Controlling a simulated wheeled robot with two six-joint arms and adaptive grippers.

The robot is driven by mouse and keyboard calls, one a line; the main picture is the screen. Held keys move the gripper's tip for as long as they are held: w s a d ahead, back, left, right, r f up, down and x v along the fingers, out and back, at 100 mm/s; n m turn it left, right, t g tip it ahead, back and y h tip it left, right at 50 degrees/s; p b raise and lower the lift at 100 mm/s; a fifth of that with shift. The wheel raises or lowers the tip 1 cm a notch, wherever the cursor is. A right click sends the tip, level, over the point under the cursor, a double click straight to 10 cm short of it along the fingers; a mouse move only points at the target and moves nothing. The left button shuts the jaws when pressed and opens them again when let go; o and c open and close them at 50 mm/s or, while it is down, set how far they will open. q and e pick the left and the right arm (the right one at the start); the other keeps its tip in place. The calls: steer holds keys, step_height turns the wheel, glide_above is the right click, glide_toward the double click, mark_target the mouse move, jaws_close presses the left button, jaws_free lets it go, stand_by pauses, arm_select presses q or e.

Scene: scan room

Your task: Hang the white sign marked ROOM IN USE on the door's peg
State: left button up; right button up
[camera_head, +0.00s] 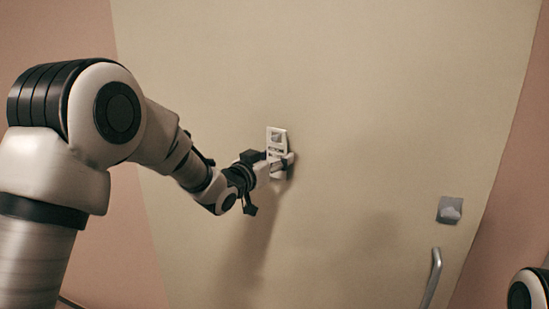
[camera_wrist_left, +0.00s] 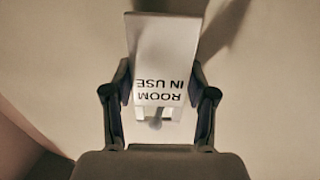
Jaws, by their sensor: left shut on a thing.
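The white sign (camera_head: 277,146) is upright close in front of the door (camera_head: 375,90). My left gripper (camera_head: 280,162) is shut on it, with a finger at each side edge. In the left wrist view the sign (camera_wrist_left: 166,50) shows the black words ROOM IN USE upside down. Near its lettered end is an opening, and a small grey rounded thing (camera_wrist_left: 156,121), likely the peg, shows there. I cannot tell whether it passes through the opening or whether the sign touches the door. My right gripper is out of view.
A metal door handle (camera_head: 432,278) is at the lower right of the door, with a grey plate (camera_head: 450,210) above it. Pinkish walls (camera_head: 75,35) flank the door. Part of my right arm shows at the bottom right corner. The door around the sign is clear.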

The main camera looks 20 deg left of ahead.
arm_select(q)
steer(key=o, duration=1)
steer(key=shift+w+f, duration=0.25)
steer(key=shift+w, duration=0.15)
steer(key=shift+s, duration=0.1)
